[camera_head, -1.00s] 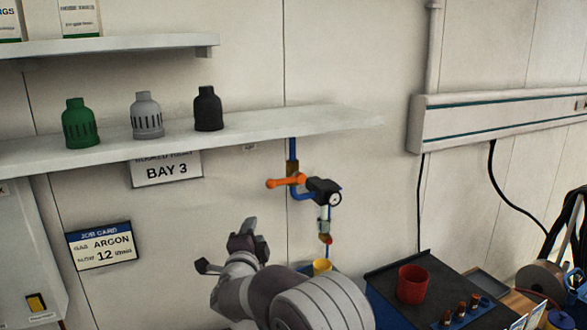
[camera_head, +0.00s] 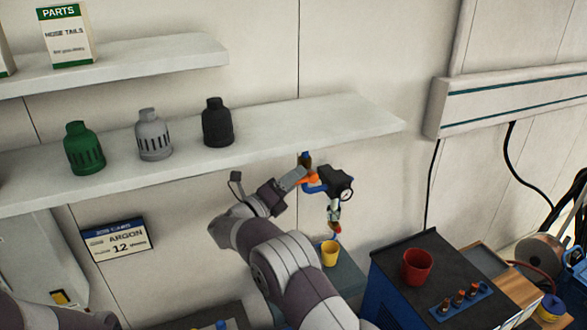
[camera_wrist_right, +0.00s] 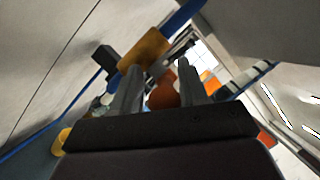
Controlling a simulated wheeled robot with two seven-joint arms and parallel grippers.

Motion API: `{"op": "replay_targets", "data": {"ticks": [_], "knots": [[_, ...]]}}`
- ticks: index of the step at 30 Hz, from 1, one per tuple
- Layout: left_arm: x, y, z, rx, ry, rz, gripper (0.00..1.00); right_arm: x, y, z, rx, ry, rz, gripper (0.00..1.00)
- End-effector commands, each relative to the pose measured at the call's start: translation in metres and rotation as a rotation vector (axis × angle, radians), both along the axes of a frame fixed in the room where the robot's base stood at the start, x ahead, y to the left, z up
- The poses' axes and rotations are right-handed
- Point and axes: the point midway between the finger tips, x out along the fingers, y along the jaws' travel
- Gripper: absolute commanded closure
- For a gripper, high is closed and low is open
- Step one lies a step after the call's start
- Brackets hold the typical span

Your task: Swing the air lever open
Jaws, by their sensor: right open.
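The orange air lever (camera_head: 312,180) sits on a valve on the blue air pipe under the shelf, beside a dark regulator (camera_head: 334,181) with a round gauge. My right gripper (camera_head: 298,179) is at the lever and hides most of it in the head view. In the right wrist view the fingers of this gripper (camera_wrist_right: 160,80) are apart, and the orange lever (camera_wrist_right: 163,94) shows between them. I cannot tell whether either finger touches it. The brass valve body (camera_wrist_right: 145,48) is just beyond the fingertips. My left gripper is out of view.
The shelf (camera_head: 340,118) with green, grey and black caps is close above my right gripper. A yellow cup (camera_head: 330,253) is below the regulator. A dark-topped cabinet (camera_head: 400,299) with a red cup (camera_head: 416,267) stands at the lower right.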

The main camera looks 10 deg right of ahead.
Motion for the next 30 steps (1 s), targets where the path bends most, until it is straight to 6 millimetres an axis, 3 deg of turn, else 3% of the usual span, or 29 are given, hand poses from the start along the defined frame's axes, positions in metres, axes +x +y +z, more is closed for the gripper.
{"op": "replay_targets", "data": {"ticks": [8, 9, 12, 17, 21, 25, 30], "knots": [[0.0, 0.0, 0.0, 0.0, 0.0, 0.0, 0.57, 0.001, -0.002, 0.0, 0.0, -0.001, 0.001, 0.6], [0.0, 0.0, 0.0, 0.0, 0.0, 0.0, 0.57, 0.001, -0.002, 0.0, -0.001, 0.0, 0.001, 0.73], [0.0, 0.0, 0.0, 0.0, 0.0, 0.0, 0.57, 0.001, -0.001, 0.0, -0.001, 0.0, 0.001, 1.0], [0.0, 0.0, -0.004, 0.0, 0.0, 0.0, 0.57, 0.001, -0.001, -0.002, 0.006, -0.001, 0.002, 1.0], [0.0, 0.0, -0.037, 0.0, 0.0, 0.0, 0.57, 0.001, -0.002, -0.005, 0.092, 0.009, -0.001, 1.0], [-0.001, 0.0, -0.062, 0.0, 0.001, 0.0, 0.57, 0.001, -0.004, 0.003, 0.233, 0.033, 0.0, 1.0], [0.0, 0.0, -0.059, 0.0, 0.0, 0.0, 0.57, 0.002, -0.005, 0.016, 0.36, 0.068, 0.002, 1.0]]}}
